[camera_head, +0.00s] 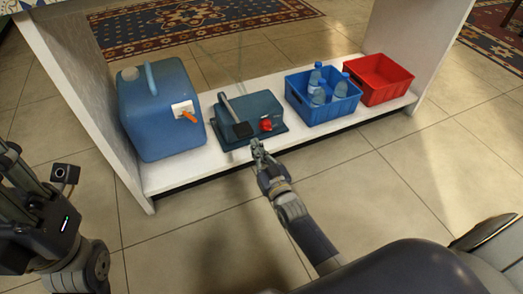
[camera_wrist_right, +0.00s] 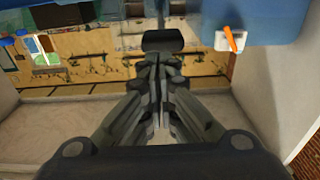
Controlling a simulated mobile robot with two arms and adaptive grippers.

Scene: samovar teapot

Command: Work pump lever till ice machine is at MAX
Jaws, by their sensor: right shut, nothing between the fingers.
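A dark teal pump box (camera_head: 262,108) with a red knob (camera_head: 266,125) stands on the low white shelf. Its lever (camera_head: 230,107) slopes down toward the front and ends in a black pad (camera_head: 242,130). The pad also shows in the right wrist view (camera_wrist_right: 163,40). My right gripper (camera_head: 256,146) is shut and empty, just in front of the pad; contact is unclear. Its fingers show closed together in the wrist view (camera_wrist_right: 160,62). A blue tank (camera_head: 155,110) left of the pump bears a white dial with an orange pointer (camera_head: 189,116); its markings are unreadable. My left gripper (camera_head: 10,160) is partly cut off at the left.
Right of the pump stand a blue crate (camera_head: 318,116) holding several bottles (camera_head: 318,97) and an empty red crate (camera_head: 395,92). White side panels (camera_head: 92,110) flank the shelf. The tiled floor in front is clear.

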